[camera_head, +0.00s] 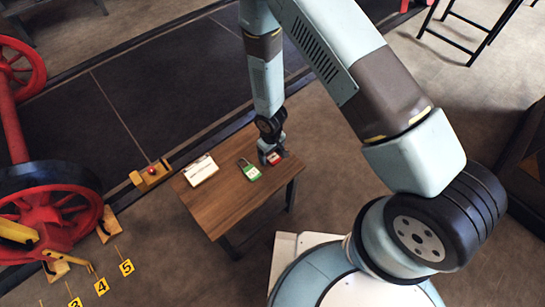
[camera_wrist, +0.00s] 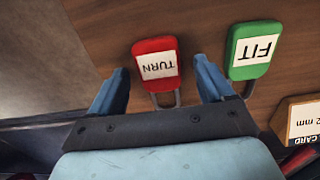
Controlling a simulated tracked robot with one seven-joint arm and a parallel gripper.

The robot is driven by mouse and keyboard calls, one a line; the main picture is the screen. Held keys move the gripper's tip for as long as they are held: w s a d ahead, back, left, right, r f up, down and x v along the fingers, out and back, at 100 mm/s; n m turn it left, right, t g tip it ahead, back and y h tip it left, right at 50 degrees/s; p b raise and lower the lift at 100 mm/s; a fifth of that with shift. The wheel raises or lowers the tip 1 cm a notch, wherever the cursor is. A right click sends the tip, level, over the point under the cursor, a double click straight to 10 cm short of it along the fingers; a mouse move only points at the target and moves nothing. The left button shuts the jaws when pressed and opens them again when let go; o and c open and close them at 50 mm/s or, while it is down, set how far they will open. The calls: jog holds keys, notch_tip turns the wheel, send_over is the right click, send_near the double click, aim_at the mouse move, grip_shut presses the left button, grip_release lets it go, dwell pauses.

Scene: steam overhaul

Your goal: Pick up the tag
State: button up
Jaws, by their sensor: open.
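A red tag (camera_wrist: 157,72) with a white label reading "TURN" lies on the wooden table, with a grey loop at its lower end in the wrist view. A green tag (camera_wrist: 254,48) labelled "FIT" lies to its right. In the head view, the red tag (camera_head: 276,158) is near the table's right end and the green tag (camera_head: 249,171) is left of it. My gripper (camera_wrist: 160,66) is open and empty, its blue fingers to either side of the red tag. In the head view my gripper (camera_head: 269,153) is over the red tag, partly hiding it. The exact height gap is unclear.
A white-topped card block (camera_head: 201,170) lies on the left of the table (camera_head: 222,200); its printed face (camera_wrist: 303,120) shows in the wrist view. A yellow box with a red button (camera_head: 152,173) is left of the table. Red wheels (camera_head: 45,210) stand farther left.

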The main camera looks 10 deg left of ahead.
jog(key=shift+f, duration=0.15)
jog(key=shift+c, duration=0.4)
jog(key=c, duration=1)
